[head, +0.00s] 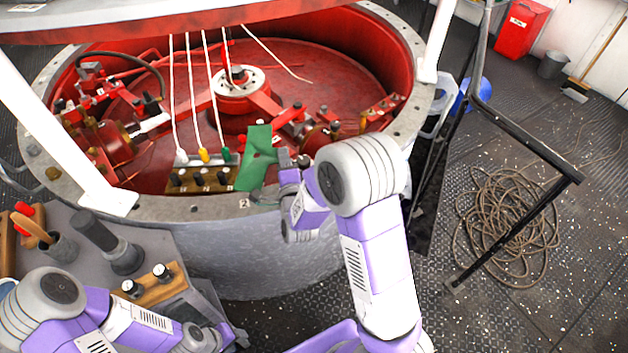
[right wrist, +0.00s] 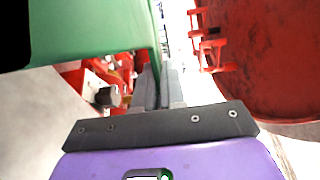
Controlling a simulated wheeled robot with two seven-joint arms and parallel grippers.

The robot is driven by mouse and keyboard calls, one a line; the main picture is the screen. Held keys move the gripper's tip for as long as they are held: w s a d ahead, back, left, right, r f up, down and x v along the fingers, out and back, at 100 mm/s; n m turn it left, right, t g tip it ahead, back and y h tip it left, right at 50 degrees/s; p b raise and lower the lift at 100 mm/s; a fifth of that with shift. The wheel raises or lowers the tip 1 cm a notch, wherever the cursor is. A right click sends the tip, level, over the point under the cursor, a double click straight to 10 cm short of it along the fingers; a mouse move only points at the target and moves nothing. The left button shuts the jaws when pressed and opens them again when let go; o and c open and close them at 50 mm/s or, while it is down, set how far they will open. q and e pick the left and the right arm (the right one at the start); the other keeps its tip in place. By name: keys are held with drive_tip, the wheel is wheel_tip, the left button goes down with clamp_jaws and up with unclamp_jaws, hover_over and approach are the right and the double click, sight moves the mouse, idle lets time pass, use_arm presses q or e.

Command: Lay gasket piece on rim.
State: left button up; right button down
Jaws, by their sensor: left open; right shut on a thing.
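The gasket piece is a green sheet (head: 258,158) at the near inner edge of the round drum. It also fills the upper left of the right wrist view (right wrist: 95,35). My right gripper (head: 284,172) is shut on its edge, and the fingers (right wrist: 157,85) show beside the green in the wrist view. The grey rim (head: 215,206) runs around the red-lined drum. The sheet's lower end overlaps the near rim in the head view; I cannot tell whether it touches. My left gripper (head: 228,337) is open and empty at the lower left, low by the bench.
A terminal block (head: 200,180) with white cables stands inside the drum beside the gasket. A grey bench (head: 90,245) with a dark-handled tool (head: 100,235) and a wooden block (head: 150,285) is at left. A black rail (head: 525,135) and coiled rope (head: 508,220) are at right.

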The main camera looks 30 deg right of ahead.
drive_tip(key=s+d+m+g+h, duration=0.1)
drive_tip(key=m+h, duration=0.1)
drive_tip(key=s+d+r+m+g+h+p, duration=0.1)
drive_tip(key=d+m+g+h, duration=0.1)
drive_tip(key=h, duration=0.1)
drive_tip(key=s+d+m+g+h, duration=0.1)
drive_tip(key=s+m+h, duration=0.1)
drive_tip(key=h, duration=0.1)
drive_tip(key=shift+d+r+g+p, duration=0.3)
drive_tip(key=shift+p, duration=0.1)
drive_tip(key=s+m+g+h+p, duration=0.2)
drive_tip(key=s+m+g+h, duration=0.35)
drive_tip(key=s+g, duration=0.2)
wheel_tip(320, 180, down, 9)
drive_tip(key=s+g+b, duration=0.1)
drive_tip(key=b, duration=0.2)
drive_tip(key=shift+d+m, duration=0.3)
drive_tip(key=shift+m, duration=0.15)
drive_tip(key=shift+f, duration=0.2)
drive_tip(key=c, duration=1.7)
unclamp_jaws()
drive_tip(key=shift+f+b, duration=0.1)
drive_tip(key=shift+b, duration=0.2)
drive_tip(key=o, duration=0.5)
